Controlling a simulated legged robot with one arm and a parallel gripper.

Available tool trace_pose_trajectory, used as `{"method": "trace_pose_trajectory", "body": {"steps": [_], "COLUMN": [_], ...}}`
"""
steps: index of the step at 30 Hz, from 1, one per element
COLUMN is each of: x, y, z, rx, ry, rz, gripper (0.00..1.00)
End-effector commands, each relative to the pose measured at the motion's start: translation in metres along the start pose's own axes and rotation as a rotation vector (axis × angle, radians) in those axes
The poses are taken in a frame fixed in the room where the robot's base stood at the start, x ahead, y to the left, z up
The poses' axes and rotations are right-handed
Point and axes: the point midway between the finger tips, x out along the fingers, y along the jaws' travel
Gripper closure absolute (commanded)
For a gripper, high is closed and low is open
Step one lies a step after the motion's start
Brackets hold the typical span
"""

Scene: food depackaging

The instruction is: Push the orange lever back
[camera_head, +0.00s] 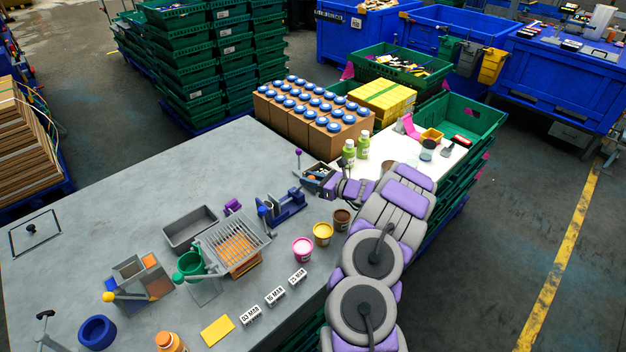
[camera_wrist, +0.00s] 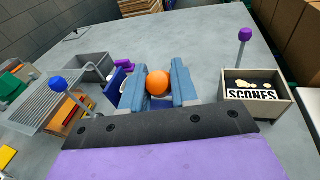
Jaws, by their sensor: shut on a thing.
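The orange lever's round knob (camera_wrist: 157,83) shows in the wrist view between the two blue-grey fingers of my gripper (camera_wrist: 159,72). The fingers are closed on its sides. In the head view my arm reaches in from the lower right to the far right part of the grey table, and I cannot make out the orange knob there.
A box marked SCONES (camera_wrist: 257,97) with a purple-knobbed lever (camera_wrist: 244,36) stands right of my gripper. A blue-knobbed lever (camera_wrist: 58,84) and a grey bin (camera_wrist: 91,67) are to the left. Yellow and pink cups (camera_head: 323,234) stand near my arm. The grey table's left part (camera_head: 110,205) is mostly clear.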

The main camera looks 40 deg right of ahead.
Motion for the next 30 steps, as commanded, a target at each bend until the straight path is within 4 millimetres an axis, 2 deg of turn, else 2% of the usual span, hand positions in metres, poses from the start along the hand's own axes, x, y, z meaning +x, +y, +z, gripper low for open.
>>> {"method": "trace_pose_trajectory", "body": {"steps": [1, 5, 15, 24, 30], "x": [0.003, 0.013, 0.045, 0.067, 0.075], "y": [-0.002, -0.005, -0.014, -0.021, -0.023], "z": [0.012, 0.023, 0.036, 0.038, 0.04], "rx": [0.004, 0.03, 0.1, 0.101, 0.101], "ry": [0.031, 0.129, 0.374, 0.365, 0.363], "rz": [-0.002, -0.003, -0.004, -0.006, -0.005], "gripper": [1.0, 1.0, 1.0, 1.0, 1.0]}}
